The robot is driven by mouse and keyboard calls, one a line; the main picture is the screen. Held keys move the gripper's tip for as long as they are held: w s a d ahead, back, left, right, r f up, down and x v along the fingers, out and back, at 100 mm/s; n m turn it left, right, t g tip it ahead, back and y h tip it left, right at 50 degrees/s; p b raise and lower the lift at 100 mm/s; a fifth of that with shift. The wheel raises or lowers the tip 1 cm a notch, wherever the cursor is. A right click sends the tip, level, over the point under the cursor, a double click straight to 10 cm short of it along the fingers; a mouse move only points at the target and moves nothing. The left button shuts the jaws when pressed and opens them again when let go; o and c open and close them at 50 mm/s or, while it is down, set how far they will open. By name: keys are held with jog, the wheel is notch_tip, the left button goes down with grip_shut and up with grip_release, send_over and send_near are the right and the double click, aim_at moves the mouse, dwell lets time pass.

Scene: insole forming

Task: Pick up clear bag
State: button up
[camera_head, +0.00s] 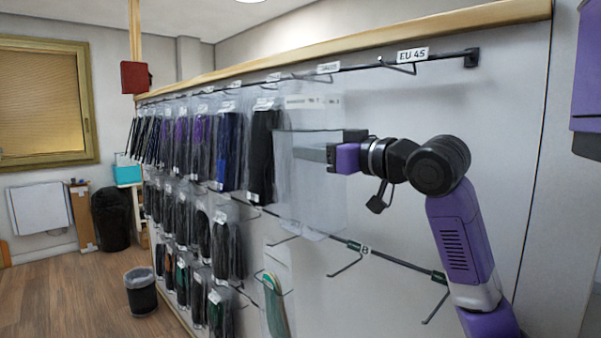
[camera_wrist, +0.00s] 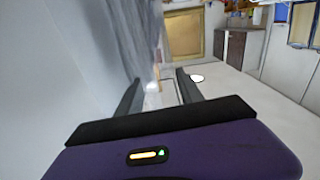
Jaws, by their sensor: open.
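A clear, see-through bag (camera_head: 312,200) hangs on the wall rack in the head view, in front of the hanging black items. It looks empty. My gripper (camera_head: 331,150) is at the right edge of this bag, in its upper part, with its fingers pointing left. In the wrist view the two dark fingers (camera_wrist: 157,84) stand apart, and pale translucent plastic (camera_wrist: 138,35) shows beyond them. I cannot tell whether the bag's edge lies between the fingers or whether they touch it.
Hooks with labels, one reading EU 45 (camera_head: 412,55), stick out from the white wall panel (camera_head: 505,130). Several bagged dark insoles (camera_head: 228,150) hang to the left. A bag with a green insole (camera_head: 276,300) hangs below. Bare hooks (camera_head: 345,266) protrude beneath my arm. Floor (camera_head: 70,300) is open at left.

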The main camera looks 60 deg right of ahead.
jog(key=p+x, duration=0.1)
jog(key=x, duration=0.3)
jog(key=shift+w+f, duration=0.1)
jog(key=shift+w, duration=0.3)
grip_shut()
